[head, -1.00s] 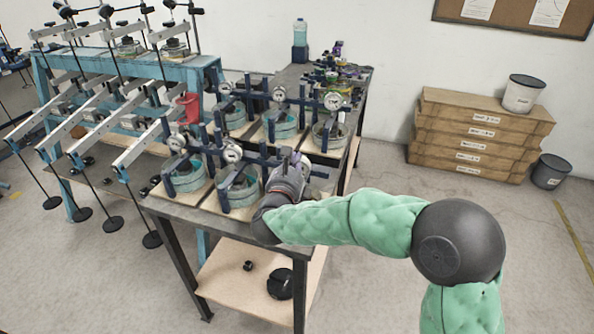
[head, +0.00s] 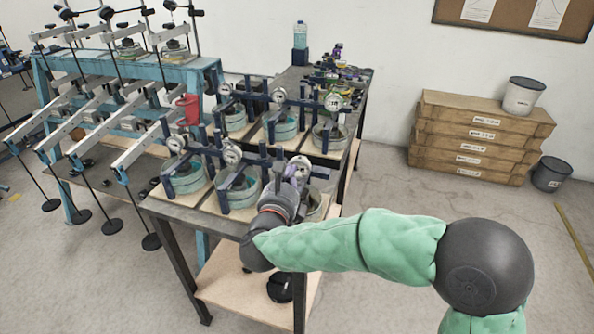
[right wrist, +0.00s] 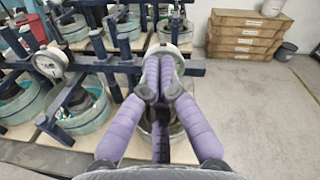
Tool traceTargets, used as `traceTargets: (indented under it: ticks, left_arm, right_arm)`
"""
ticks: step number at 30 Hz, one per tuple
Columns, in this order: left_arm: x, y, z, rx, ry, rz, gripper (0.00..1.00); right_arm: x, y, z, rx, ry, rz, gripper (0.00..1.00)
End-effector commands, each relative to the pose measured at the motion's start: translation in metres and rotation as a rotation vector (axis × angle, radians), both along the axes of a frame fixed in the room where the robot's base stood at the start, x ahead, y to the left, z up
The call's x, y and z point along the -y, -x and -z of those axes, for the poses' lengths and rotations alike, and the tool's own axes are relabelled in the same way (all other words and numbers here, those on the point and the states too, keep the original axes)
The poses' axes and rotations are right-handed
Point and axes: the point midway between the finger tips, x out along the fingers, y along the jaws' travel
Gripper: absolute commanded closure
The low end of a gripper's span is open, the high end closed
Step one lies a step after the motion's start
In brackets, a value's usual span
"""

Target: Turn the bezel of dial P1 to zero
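My right gripper (right wrist: 160,72) has its two purple fingers drawn together, pads side by side with little or no gap. Their tips are in front of a round dial (right wrist: 174,50) on the front-row right rig; the fingers cover part of it. Whether they touch it I cannot tell. In the head view this dial (head: 302,160) shows just behind the gripper (head: 292,174). A neighbouring white-faced dial (right wrist: 48,64) stands to the left, also in the head view (head: 232,155). No P1 label or pointer reading is legible. My left gripper is not in view.
Several rigs with teal bowls (head: 239,190) and dark posts crowd the dark-framed table (head: 215,224). More dials (head: 333,102) stand in the back row. Blue lever frames (head: 195,75) are at left. Wooden boxes (head: 470,135) stand at right; the floor before them is clear.

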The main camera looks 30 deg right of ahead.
Motion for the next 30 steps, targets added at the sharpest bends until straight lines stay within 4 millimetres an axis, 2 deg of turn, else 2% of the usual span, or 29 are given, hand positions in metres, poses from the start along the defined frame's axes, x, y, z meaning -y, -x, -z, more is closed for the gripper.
traceTargets:
  ticks: [5,18,24,30]
  left_arm:
    - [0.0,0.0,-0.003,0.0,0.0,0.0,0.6]
    - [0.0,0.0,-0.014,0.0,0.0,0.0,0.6]
    - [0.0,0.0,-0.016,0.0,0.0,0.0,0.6]
    - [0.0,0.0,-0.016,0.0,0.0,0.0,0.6]
  right_arm:
    - [-0.006,-0.005,0.011,-0.107,0.109,-0.001,1.0]
    - [-0.03,-0.018,0.058,-0.598,0.628,-0.001,1.0]
    - [-0.034,-0.02,0.067,-0.699,0.736,0.0,1.0]
    - [-0.028,-0.026,0.069,-0.716,0.753,0.002,1.0]
